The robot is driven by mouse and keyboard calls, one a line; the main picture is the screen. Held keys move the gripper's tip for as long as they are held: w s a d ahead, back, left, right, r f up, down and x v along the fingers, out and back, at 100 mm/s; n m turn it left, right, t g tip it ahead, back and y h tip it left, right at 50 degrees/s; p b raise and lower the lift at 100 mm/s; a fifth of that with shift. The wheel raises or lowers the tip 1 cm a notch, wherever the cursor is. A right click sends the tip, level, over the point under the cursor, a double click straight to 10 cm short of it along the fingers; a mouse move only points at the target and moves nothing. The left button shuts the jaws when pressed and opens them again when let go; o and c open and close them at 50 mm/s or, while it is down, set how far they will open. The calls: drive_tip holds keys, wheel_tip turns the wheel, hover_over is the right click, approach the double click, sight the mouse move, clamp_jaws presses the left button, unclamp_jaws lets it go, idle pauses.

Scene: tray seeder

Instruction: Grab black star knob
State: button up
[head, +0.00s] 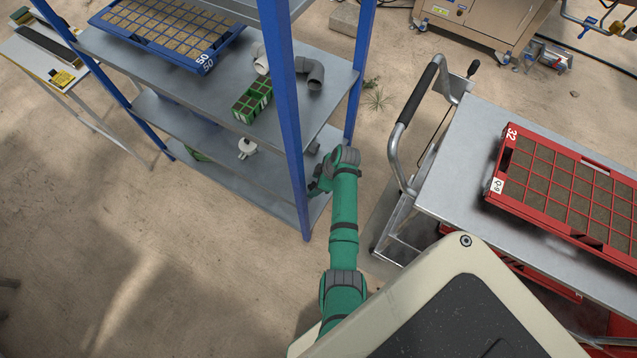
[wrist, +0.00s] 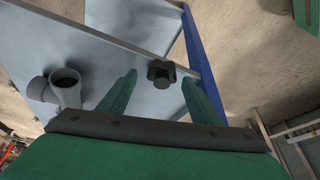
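The black star knob (wrist: 160,73) shows in the wrist view near the edge of a grey shelf (wrist: 130,20). My gripper (wrist: 160,78) is open, with one green finger on each side of the knob in the picture. I see a gap between the knob and each finger, and I cannot tell how deep the knob sits between them. I cannot make out the knob there.
A grey pipe fitting (wrist: 65,88) lies left of my gripper on the shelf. The rack's blue post (head: 287,110) stands close beside my wrist. A trolley (head: 450,180) with a red tray (head: 497,190) is at the right.

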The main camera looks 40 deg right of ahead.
drive_tip(key=c, duration=1.1)
drive_tip(key=shift+r, duration=0.1)
